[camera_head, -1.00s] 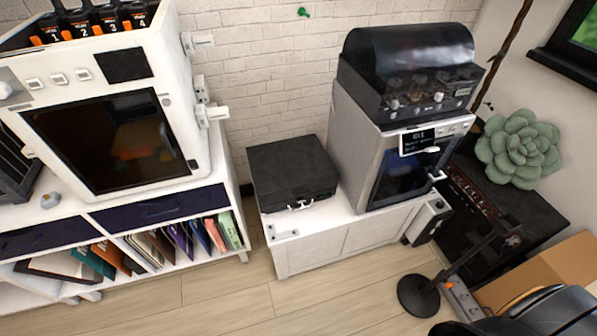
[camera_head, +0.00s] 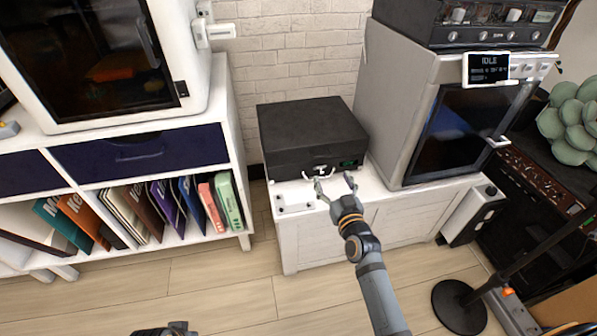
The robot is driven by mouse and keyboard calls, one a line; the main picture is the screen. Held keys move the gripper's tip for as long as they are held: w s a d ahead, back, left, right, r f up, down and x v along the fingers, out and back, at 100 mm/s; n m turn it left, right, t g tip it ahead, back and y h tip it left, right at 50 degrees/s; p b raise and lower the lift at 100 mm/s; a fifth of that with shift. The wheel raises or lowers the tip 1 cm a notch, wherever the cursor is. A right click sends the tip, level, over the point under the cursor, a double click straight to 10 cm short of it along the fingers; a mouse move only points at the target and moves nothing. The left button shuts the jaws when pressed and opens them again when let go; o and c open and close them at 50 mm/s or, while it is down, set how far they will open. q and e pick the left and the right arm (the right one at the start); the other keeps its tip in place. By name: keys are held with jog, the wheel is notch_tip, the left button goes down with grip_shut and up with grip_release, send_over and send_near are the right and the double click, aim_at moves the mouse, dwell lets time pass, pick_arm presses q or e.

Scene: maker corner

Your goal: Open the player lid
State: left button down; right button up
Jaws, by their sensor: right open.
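The player is a black case (camera_head: 310,132) on the low white cabinet, with its lid shut. A light handle or latch (camera_head: 318,174) sits on its front face, beside a small green-lit panel (camera_head: 348,163). My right gripper (camera_head: 335,182) is open in front of the case's front face, close to the latch. I cannot tell whether a finger touches it. My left gripper (camera_head: 166,328) shows only in part at the bottom edge, over the floor; its fingers cannot be made out.
A grey machine with a dark door (camera_head: 465,125) stands close to the right of the player. A white shelf with books (camera_head: 165,205) is at the left. The white cabinet (camera_head: 385,215) has little bare top. A stand with a round base (camera_head: 460,305) is at the right.

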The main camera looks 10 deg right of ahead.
aim_at(322, 156)
jog(key=w, duration=1)
jog(key=shift+w+a+r, duration=0.2)
jog(key=shift+w+r, duration=0.05)
